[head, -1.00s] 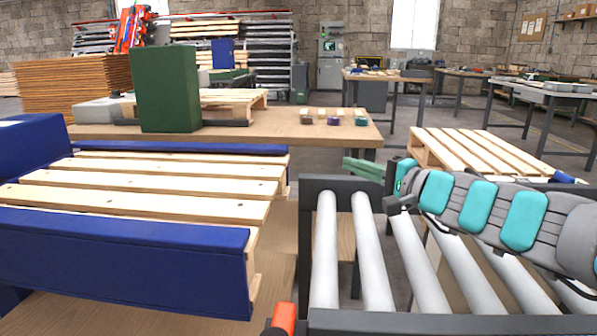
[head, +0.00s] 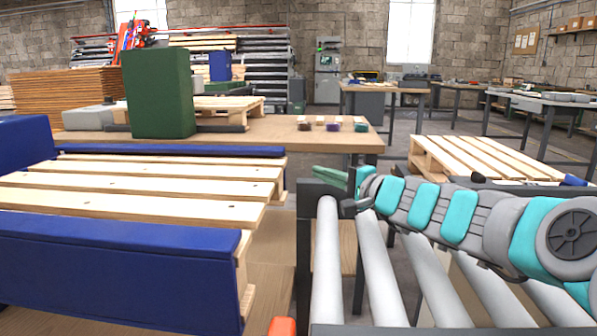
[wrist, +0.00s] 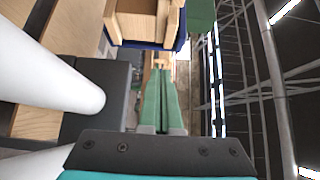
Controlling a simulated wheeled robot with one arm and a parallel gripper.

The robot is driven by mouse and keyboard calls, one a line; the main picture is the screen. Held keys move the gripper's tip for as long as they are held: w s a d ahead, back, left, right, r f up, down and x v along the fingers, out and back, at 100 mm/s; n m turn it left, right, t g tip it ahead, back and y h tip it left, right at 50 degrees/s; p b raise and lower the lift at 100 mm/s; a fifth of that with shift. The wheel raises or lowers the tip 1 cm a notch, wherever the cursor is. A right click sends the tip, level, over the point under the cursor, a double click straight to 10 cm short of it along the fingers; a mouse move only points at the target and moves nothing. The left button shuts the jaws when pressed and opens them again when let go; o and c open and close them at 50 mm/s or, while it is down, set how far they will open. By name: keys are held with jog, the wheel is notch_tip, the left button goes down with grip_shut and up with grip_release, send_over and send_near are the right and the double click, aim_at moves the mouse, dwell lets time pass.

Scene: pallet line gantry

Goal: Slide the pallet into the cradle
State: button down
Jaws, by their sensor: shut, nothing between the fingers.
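The wooden pallet (head: 150,188) lies between two blue padded rails of the cradle, the near rail (head: 110,265) and the far rail (head: 185,150), at the left of the head view. Its right end sticks out a little past the near rail. My gripper (head: 318,171) is right of the pallet's right end, with a gap between them in the head view. Its green fingers are shut and empty. In the wrist view the shut fingers (wrist: 160,72) point toward the pallet's end (wrist: 140,25), with blue padding beside it. The pallet's far left end is partly out of view.
A roller conveyor (head: 375,270) with a dark frame stands below my arm. A green block (head: 158,92) stands on the wooden table (head: 270,135) behind the cradle. Another pallet (head: 480,158) lies at the right. An orange-red piece (head: 282,326) shows at the bottom edge.

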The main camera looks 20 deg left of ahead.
aim_at(284, 171)
jog(key=shift+a, duration=2.9)
jog(key=shift+s+a+f+b, duration=0.1)
jog(key=shift+s+a+b, duration=0.1)
jog(key=shift+a+b, duration=0.35)
jog(key=shift+s+a+f+b, duration=0.1)
jog(key=shift+s+a+b, duration=0.05)
jog(key=shift+a+b, duration=0.4)
jog(key=shift+s+a+r+b, duration=0.15)
jog(key=shift+a+b, duration=0.2)
jog(key=shift+a, duration=0.2)
jog(key=shift+r, duration=0.1)
